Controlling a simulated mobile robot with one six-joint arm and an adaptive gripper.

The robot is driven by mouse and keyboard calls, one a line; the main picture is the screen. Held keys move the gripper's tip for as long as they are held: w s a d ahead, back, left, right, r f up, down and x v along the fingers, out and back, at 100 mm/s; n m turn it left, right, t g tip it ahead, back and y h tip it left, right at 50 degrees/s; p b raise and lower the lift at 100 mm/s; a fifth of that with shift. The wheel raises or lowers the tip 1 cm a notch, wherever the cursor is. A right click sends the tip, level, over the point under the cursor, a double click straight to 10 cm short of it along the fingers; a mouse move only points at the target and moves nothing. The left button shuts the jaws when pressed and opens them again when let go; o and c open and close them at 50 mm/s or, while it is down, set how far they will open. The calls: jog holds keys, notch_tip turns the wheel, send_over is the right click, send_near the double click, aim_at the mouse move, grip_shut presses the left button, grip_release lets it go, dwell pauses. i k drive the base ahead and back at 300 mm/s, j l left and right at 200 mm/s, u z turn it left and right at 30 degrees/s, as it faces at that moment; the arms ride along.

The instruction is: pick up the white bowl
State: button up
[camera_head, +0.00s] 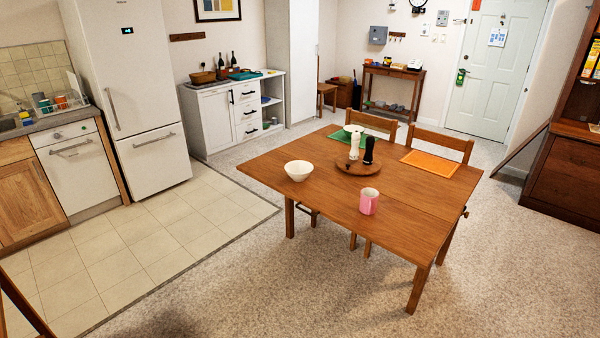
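A white bowl (298,171) stands upright on the left part of the wooden table (330,210), close to its left edge. Nothing touches it, and its inside looks empty. My gripper is not in view. A second white object on the hutch shelf (594,128) at the right edge is cut off, and I cannot tell what it is.
A pink mug (369,201) stands right of the bowl. A round wooden tray (345,167) holds a white and a black mill. Green (340,138) and orange (431,163) mats lie at the back. Chairs (371,123) stand behind. The floor (200,285) at front left is clear.

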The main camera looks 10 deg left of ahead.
aim_at(298, 170)
jog(key=i+j+z, duration=0.2)
jog(key=z, duration=0.25)
jog(key=i+j+z, duration=0.15)
jog(key=z, duration=0.3)
jog(key=i+j+z, duration=0.1)
jog(key=j, duration=0.4)
jog(key=i+j+z, duration=0.1)
jog(key=i+j, duration=0.15)
jog(key=j, duration=0.25)
jog(key=i+j+z, duration=0.1)
jog(key=j, duration=0.4)
jog(key=i+j, duration=0.15)
jog(key=j, duration=0.4)
jog(key=i+j+z, duration=0.15)
jog(key=j, duration=0.35)
jog(key=i+j+z, duration=0.1)
jog(key=j, duration=0.9)
jog(key=i+j, duration=0.15)
jog(key=j, duration=0.25)
